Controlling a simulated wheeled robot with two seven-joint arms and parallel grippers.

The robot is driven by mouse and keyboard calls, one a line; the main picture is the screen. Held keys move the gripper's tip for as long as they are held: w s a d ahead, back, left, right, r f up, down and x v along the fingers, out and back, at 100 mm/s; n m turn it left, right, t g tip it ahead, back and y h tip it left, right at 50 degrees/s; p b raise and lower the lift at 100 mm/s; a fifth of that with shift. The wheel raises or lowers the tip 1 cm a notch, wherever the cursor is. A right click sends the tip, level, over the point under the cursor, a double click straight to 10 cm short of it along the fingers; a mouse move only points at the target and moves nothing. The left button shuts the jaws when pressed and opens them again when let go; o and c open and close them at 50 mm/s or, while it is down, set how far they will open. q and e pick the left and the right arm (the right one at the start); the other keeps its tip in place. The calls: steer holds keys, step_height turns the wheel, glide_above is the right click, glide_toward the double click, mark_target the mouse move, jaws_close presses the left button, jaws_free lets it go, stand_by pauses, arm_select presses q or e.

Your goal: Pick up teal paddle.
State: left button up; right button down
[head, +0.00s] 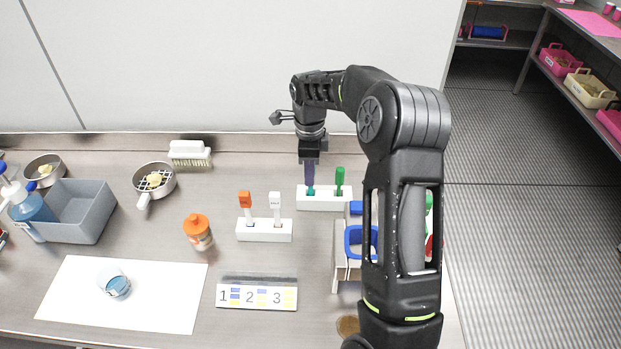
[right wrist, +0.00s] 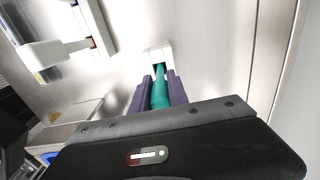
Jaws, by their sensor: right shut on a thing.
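The teal paddle (right wrist: 160,92) shows between the purple fingers of my right gripper (right wrist: 160,88) in the right wrist view. In the head view its lower part (head: 310,190) shows just under the fingers, upright at the left end of a white holder (head: 325,204). My right gripper (head: 310,177) points down over that holder and is shut on the paddle. The paddle's upper part is hidden by the fingers in the head view. A green paddle (head: 340,180) stands beside it in the same holder. My left gripper is not in view.
A second white holder (head: 264,236) with an orange paddle (head: 245,203) and a white paddle (head: 275,204) stands to the left. A blue-handled item stands nearer my arm.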

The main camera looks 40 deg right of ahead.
stand_by(0.4)
step_height(320, 180, up, 10)
steer(key=shift+r+p, duration=0.1)
steer(key=shift+p, duration=0.45)
stand_by(0.5)
